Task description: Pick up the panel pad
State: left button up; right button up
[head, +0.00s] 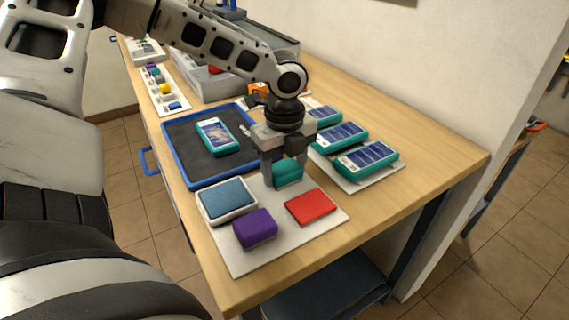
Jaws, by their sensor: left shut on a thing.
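My left gripper (285,180) points down over the back edge of the white mat (283,240). It is shut on a small teal block (288,170), held between its two fingers. I cannot tell whether the block still touches the mat. On the mat in front of the gripper lie a flat red pad (311,207) and a purple block (255,228). A blue pad (226,192) sits in a white tray at the mat's left. No label shows which of these is the panel pad. My right gripper is not in view.
A blue-rimmed dark tray (183,177) with a teal phone-like device (217,136) lies to the left. Several teal devices with dark screens (366,158) lie on a white board to the right. The wooden table's (440,165) right end is clear.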

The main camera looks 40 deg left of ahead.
aim_at(285, 167)
pick_arm(q)
jog(key=shift+r, duration=0.15)
jog(key=shift+r, duration=0.3)
notch_tip(285, 167, up, 2)
jog(key=shift+w+r, duration=0.1)
jog(key=shift+r, duration=0.15)
jog(key=s+a+r+p, duration=0.1)
jog(key=s+a+r, duration=0.1)
jog(key=a+r, duration=0.2)
jog(key=s+a+r+p, duration=0.1)
jog(key=s+a+r, duration=0.2)
jog(key=a+r, duration=0.2)
jog(key=a, duration=0.3)
jog(key=shift+s+a+r, duration=0.3)
jog(key=shift+a, duration=0.1)
jog(key=shift+o, duration=0.6)
